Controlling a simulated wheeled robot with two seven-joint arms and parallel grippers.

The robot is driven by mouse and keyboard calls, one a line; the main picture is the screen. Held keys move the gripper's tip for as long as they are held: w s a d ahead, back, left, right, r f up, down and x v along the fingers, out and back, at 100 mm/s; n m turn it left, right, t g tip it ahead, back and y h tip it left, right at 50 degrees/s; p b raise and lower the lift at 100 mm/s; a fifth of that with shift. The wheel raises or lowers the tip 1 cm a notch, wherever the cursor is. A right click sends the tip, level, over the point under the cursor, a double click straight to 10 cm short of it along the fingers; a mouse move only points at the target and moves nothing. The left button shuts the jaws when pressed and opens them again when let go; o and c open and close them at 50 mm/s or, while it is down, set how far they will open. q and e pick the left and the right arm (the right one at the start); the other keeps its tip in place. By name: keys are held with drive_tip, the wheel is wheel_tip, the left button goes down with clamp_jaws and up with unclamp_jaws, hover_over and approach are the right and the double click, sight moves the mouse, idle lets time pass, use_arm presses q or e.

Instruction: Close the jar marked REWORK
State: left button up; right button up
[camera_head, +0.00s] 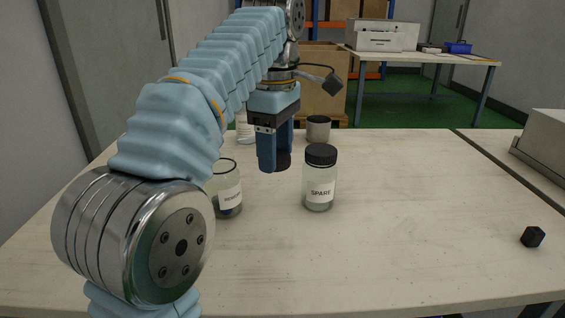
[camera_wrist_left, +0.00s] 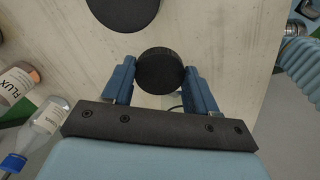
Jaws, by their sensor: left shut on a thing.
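The REWORK jar (camera_head: 229,196) stands upright on the table in the head view, open at the top, with something dark low inside. My arm hides its left part. My left gripper (camera_head: 272,160) is behind and to the right of this jar, pointing down, shut on a round black lid (camera_head: 284,160). The lid also shows between the fingers (camera_wrist_left: 160,82) in the left wrist view. I cannot tell whether it touches the table. The SPARE jar (camera_head: 319,185) stands to the right with a black lid on. My right gripper is in neither view.
A grey cup (camera_head: 318,129) stands behind the SPARE jar. A FLUX bottle (camera_wrist_left: 15,84) and a blue-capped bottle (camera_wrist_left: 46,118) show in the wrist view. A small black block (camera_head: 532,237) and a grey box (camera_head: 542,140) are at right. The table's front middle is clear.

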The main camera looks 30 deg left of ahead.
use_arm(q)
drive_tip(key=s+d+r+p, duration=0.2)
drive_tip(key=s+r, duration=0.2)
drive_tip(key=s, duration=0.4)
drive_tip(key=shift+s, duration=0.3)
drive_tip(key=shift+f, duration=0.1)
